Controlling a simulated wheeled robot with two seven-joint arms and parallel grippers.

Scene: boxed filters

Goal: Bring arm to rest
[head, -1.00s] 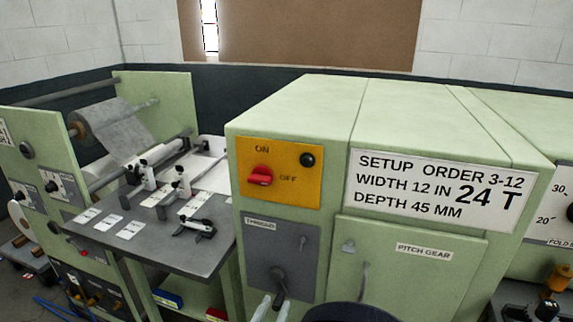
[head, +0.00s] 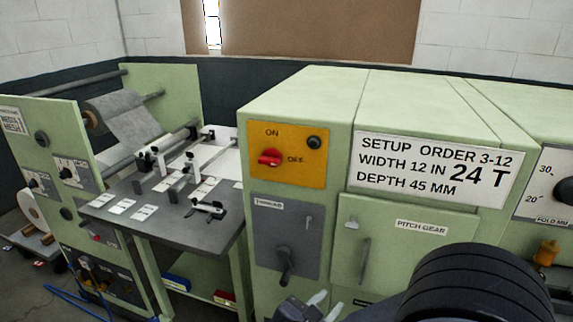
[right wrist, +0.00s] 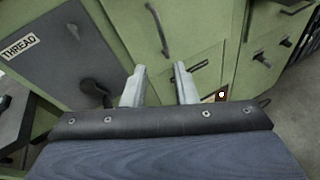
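My right gripper (head: 318,302) is at the bottom edge of the head view, in front of the green machine, with my dark arm beside it at the lower right. In the right wrist view, its two grey fingers (right wrist: 161,80) stand apart with nothing between them. The gripper is open and empty, facing the machine's lower front. It appears clear of the lever on the grey THREAD panel (head: 280,228) and of the pitch gear door (head: 425,245), though its exact distance is hard to tell. My left gripper is not in view.
The green machine (head: 300,95) fills the middle and right, with a red switch (head: 270,158) on a yellow plate and a setup order sign (head: 437,172). At left are a dark table (head: 180,225) with small clamps and a roll of grey mesh (head: 110,110). Floor shows at lower left.

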